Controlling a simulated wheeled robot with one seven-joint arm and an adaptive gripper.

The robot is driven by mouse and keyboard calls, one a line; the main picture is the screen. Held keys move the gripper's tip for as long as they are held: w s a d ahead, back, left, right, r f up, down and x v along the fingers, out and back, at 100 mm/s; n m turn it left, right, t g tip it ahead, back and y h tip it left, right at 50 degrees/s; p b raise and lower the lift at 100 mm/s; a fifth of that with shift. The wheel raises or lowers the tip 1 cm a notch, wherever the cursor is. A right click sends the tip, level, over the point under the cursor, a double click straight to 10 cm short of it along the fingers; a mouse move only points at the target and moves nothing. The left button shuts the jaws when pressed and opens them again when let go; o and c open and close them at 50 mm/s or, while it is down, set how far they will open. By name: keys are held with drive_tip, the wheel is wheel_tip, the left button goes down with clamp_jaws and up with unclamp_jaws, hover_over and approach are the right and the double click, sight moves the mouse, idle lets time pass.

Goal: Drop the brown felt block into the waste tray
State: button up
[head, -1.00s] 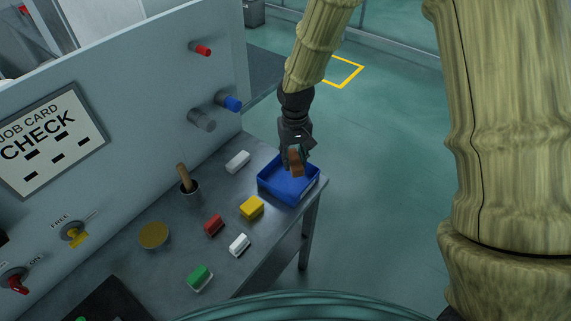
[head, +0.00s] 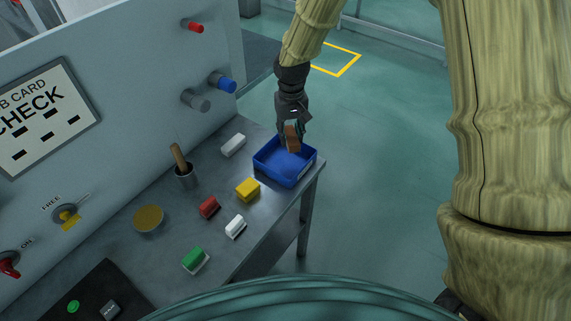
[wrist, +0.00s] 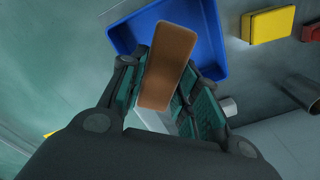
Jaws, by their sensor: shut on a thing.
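The brown felt block (head: 292,139) is held in my gripper (head: 290,133), over the blue waste tray (head: 287,173) at the right end of the bench. In the wrist view the block (wrist: 168,65) sits between the fingers of my gripper (wrist: 165,88), with the blue tray (wrist: 212,50) behind it. The gripper is shut on the block. The block appears above the tray floor, but I cannot tell how high. Part of the tray is hidden by the gripper and block.
On the grey bench (head: 217,217) lie a yellow block (head: 248,189), a red block (head: 209,207), a green block (head: 195,259) and two white blocks. A cup with a wooden handle (head: 181,160) stands near the panel. Blue and grey knobs (head: 222,82) jut from the panel behind the tray.

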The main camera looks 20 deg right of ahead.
drive_tip(key=shift+w+f, duration=0.1)
drive_tip(key=shift+f, duration=0.2)
drive_tip(key=shift+r, duration=0.15)
drive_tip(key=o, duration=1.1)
wheel_tip(320, 180, up, 12)
drive_tip(key=shift+s, duration=0.2)
